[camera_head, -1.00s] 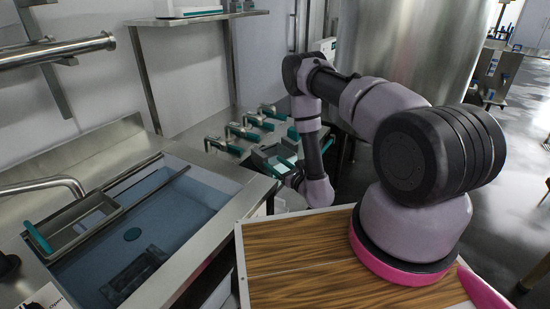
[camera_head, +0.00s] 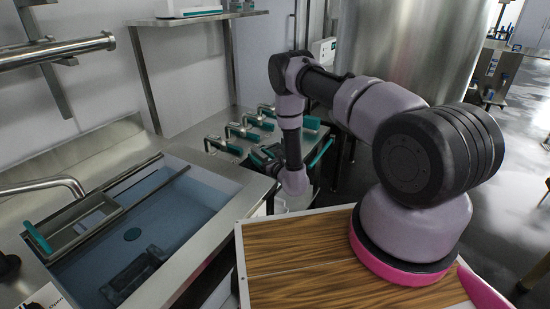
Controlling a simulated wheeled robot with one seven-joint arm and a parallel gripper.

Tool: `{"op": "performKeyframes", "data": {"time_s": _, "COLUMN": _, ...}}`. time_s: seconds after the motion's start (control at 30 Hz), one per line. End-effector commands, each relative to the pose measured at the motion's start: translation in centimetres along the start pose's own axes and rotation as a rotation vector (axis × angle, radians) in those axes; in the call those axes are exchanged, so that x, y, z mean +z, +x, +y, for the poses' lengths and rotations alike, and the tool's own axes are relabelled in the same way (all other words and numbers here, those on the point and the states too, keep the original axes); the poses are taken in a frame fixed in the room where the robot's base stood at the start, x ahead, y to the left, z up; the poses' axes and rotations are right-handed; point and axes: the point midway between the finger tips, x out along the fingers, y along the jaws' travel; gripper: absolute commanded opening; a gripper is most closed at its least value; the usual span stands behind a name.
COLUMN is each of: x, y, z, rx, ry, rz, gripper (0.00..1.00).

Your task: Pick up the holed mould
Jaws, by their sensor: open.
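My arm's last link comes down in front of the steel bench. The dark parts of my gripper (camera_head: 266,155) show small just left of this link, over the bench's near part. The gripper is open; its fingertips are hard to make out. I cannot clearly identify the holed mould. A grey and teal box-like piece on the bench is now mostly hidden by my wrist and gripper. A slanting teal strip (camera_head: 321,152) shows to the right of the wrist. I cannot tell whether the gripper touches anything.
Several teal-handled clamps (camera_head: 243,131) stand along the steel bench behind the gripper. A sink (camera_head: 165,215) with a metal tray (camera_head: 80,228) across it lies at left. A large steel vat (camera_head: 410,50) stands behind my arm. My wood-patterned deck is clear in front.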

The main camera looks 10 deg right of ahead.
Motion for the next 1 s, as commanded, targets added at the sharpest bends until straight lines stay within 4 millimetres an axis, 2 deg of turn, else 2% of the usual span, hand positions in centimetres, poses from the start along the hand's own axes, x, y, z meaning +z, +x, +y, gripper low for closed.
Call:
{"op": "performKeyframes", "data": {"time_s": 0.2, "x": 0.0, "y": 0.09, "z": -0.02, "rx": 0.0, "ry": -0.001, "rz": 0.0, "gripper": 0.69}}
{"op": "performKeyframes", "data": {"time_s": 0.37, "x": 0.0, "y": 0.08, "z": -0.03, "rx": 0.0, "ry": -0.001, "rz": 0.0, "gripper": 0.07}}
{"op": "performKeyframes", "data": {"time_s": 0.4, "x": 0.0, "y": 0.07, "z": -0.02, "rx": 0.0, "ry": -0.001, "rz": 0.0, "gripper": 0.0}}
{"op": "performKeyframes", "data": {"time_s": 1.0, "x": 0.01, "y": 0.06, "z": -0.04, "rx": 0.0, "ry": -0.001, "rz": 0.0, "gripper": 0.0}}
